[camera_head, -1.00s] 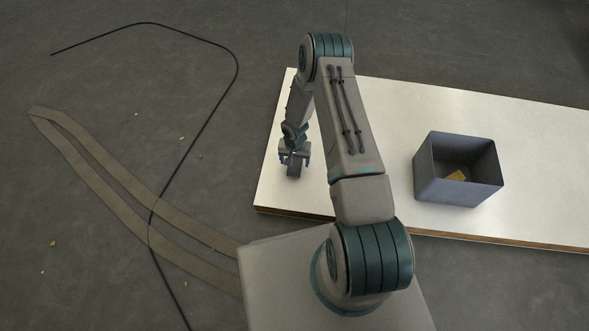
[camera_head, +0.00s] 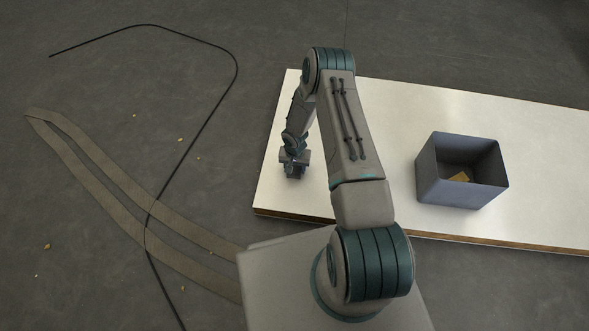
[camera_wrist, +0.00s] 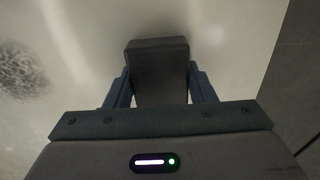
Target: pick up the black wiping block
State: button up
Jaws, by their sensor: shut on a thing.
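The black wiping block (camera_wrist: 158,72) is dark and box-shaped. In the wrist view it sits between the two blue-grey fingers of my gripper (camera_wrist: 160,88), with a finger against each side. My gripper is shut on it. In the head view my gripper (camera_head: 294,172) is low over the left end of the white table, and the block can hardly be told apart from the fingers there. I cannot tell whether the block touches the table.
The white table (camera_head: 390,100) reaches to the right. A grey open bin (camera_head: 446,188) stands on it with a yellow piece (camera_head: 460,177) inside. A dark smudge (camera_wrist: 22,75) marks the surface in the wrist view. A black cable (camera_head: 200,110) lies on the floor at left.

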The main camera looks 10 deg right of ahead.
aim_at(298, 167)
jog(key=shift+r, duration=0.1)
jog(key=shift+r+p, duration=0.4)
jog(key=shift+r, duration=0.2)
jog(key=r+p, duration=0.1)
jog(key=r, duration=0.1)
jog(key=d+r+p, duration=0.1)
jog(key=shift+s+r, duration=0.15)
jog(key=shift+r, duration=0.25)
jog(key=s+d+r+p, duration=0.3)
jog(key=d+r, duration=0.3)
jog(key=d, duration=0.4)
jog(key=shift+s+p, duration=0.3)
jog(key=shift+s, duration=0.05)
jog(key=shift+f, duration=0.1)
jog(key=shift+o, duration=1.1)
jog(key=shift+c, duration=0.6)
